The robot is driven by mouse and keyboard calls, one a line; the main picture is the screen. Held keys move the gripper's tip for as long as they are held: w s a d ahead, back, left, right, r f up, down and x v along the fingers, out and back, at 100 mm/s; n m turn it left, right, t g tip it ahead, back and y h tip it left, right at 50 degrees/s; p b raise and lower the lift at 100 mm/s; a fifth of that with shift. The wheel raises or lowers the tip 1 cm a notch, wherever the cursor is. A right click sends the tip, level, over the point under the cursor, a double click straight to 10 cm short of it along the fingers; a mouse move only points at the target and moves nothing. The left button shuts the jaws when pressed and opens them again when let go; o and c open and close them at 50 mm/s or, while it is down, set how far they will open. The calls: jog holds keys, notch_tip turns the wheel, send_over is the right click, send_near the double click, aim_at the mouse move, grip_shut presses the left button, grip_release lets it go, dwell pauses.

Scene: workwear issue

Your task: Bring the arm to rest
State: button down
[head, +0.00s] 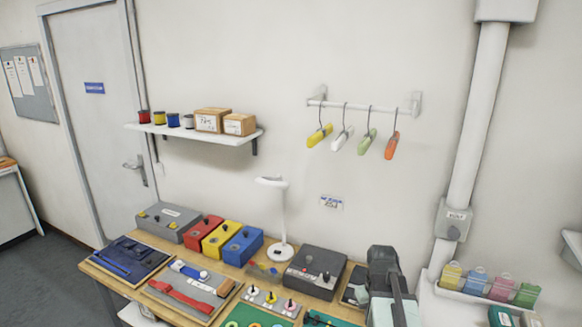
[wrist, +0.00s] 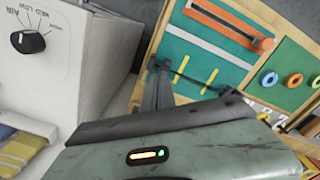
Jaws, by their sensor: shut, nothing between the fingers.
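My gripper (wrist: 158,82) shows in the wrist view as narrow dark fingers pointing up the picture, close together with nothing between them. Behind them is a green board (wrist: 205,62) with an orange bar and pale and yellow strips. I cannot tell how far the fingertips are from the board. In the head view, my folded arm, dark on top and grey-green below, stands at the table's right end. The fingertips cannot be made out there.
A wooden table (head: 232,280) carries coloured boxes, trays and a white lamp (head: 281,222). A white box with a black knob (wrist: 30,41) is left of my gripper. A shelf (head: 190,131) and hanger rail (head: 360,104) are on the wall. Floor shows at far left.

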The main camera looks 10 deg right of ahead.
jog(key=shift+n, duration=0.9)
jog(key=a, duration=0.7)
jog(key=a+f+b, duration=0.1)
jog(key=a, duration=0.6)
jog(key=a+f, duration=0.1)
jog(key=a, duration=0.6)
jog(key=shift+s+f, duration=0.1)
jog(key=shift+s, duration=0.05)
jog(key=shift+d+m, duration=0.25)
jog(key=shift+m, duration=0.55)
